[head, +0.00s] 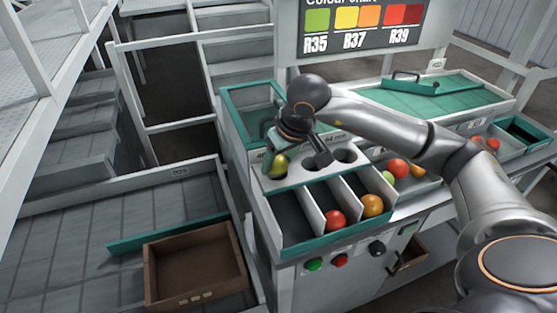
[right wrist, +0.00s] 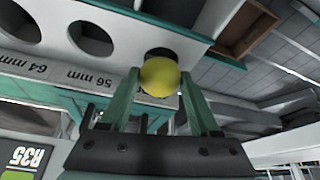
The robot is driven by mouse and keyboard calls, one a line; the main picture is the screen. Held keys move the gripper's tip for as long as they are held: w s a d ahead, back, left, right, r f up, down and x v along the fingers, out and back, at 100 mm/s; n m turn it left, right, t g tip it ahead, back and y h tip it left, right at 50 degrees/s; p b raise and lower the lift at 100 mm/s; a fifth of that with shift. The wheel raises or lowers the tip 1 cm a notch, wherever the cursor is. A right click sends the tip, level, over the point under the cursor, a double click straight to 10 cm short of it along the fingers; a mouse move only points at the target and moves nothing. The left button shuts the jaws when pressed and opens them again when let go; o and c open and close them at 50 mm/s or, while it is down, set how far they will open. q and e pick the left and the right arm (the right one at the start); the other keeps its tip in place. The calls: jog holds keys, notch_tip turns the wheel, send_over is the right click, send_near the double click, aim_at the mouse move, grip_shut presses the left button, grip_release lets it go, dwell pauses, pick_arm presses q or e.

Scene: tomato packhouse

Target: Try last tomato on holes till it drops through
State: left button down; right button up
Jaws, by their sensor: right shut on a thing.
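My right gripper (head: 279,160) is shut on a yellow-green tomato (head: 277,166). In the right wrist view the tomato (right wrist: 158,77) sits between the two green fingers (right wrist: 160,98). The sizing plate (head: 303,164) has a row of round holes. The tomato is at the leftmost hole in the head view and partly hides it; I cannot tell whether it touches the rim. In the wrist view the holes marked 64 mm (right wrist: 35,68) and 56 mm (right wrist: 92,38) are empty. My left gripper is not in view.
Below the plate, the bin's left compartment looks empty; the others hold a red tomato (head: 335,219) and an orange tomato (head: 373,205). More tomatoes (head: 398,168) lie in a tray to the right. A brown wooden crate (head: 195,270) stands at lower left. A colour chart (head: 362,27) hangs behind.

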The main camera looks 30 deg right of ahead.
aim_at(279, 158)
jog(key=o, duration=1)
dwell(1.1)
jog(key=shift+r+p, duration=2.35)
jog(key=shift+r, duration=1.15)
